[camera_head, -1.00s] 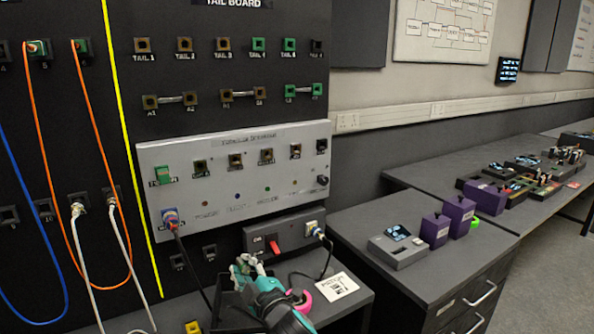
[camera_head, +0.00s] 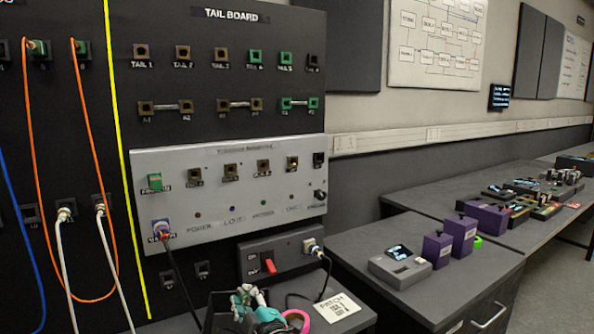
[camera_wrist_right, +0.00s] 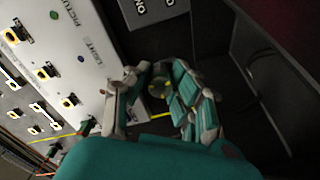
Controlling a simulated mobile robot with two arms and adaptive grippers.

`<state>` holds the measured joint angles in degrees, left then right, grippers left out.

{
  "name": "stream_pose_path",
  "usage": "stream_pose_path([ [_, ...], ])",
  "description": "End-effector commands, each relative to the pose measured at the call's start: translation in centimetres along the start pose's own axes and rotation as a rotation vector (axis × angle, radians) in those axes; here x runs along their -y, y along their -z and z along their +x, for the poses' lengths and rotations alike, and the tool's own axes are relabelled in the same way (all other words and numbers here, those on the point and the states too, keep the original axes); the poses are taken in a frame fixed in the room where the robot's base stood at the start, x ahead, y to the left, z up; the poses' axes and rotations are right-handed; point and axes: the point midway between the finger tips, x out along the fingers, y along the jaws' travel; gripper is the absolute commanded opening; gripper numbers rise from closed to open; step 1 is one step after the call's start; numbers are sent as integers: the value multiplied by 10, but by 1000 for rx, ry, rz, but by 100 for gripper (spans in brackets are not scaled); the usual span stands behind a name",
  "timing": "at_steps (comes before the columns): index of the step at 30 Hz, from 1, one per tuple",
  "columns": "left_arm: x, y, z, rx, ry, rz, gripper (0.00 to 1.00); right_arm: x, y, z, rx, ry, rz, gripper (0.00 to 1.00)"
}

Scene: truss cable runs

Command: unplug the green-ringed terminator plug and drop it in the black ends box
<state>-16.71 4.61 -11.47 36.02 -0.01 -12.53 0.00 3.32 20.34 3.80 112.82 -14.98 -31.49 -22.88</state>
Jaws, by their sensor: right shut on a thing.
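My right gripper (camera_head: 248,298) is low in the head view, in front of the panel's lower edge and by the black box (camera_head: 214,306). In the right wrist view its fingers (camera_wrist_right: 160,92) are shut around a small dark plug with a dull green ring (camera_wrist_right: 158,84), which looks like the terminator plug. The fingers hide much of it. The black box's inside and dark wall (camera_wrist_right: 262,82) seem to lie beside and below the fingers in the wrist view. My left gripper is out of view.
A blue-collared plug with a black cable (camera_head: 161,229) is in the grey panel (camera_head: 235,190). A switch box with a red switch (camera_head: 268,266) and a pale plug (camera_head: 312,247) is just above my gripper. A pink ring (camera_head: 297,318) and a white card (camera_head: 337,306) lie close right.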

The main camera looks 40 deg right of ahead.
Motion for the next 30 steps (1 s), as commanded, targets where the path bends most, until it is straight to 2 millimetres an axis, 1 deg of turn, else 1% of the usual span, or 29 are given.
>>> stream_pose_path([
  [4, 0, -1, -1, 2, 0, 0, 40, -1, 1, 0, -1, -1, 0, 0],
  [5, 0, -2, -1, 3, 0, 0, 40, -1, 1, 0, 0, -1, 0, 25],
  [10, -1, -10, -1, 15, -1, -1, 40, -1, 1, 0, 0, 0, -1, 48],
  [18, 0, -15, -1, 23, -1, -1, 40, 0, 0, -1, 0, 1, 0, 49],
  [21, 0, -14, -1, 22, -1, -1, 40, 0, 0, -6, 1, 2, 0, 49],
  [23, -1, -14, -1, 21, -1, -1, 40, 0, 0, -14, 0, 2, 0, 49],
  [26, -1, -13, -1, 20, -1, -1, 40, 0, 0, -32, 1, 2, -1, 49],
  [30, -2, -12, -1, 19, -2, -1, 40, 1, 0, -63, 2, 3, 0, 49],
])
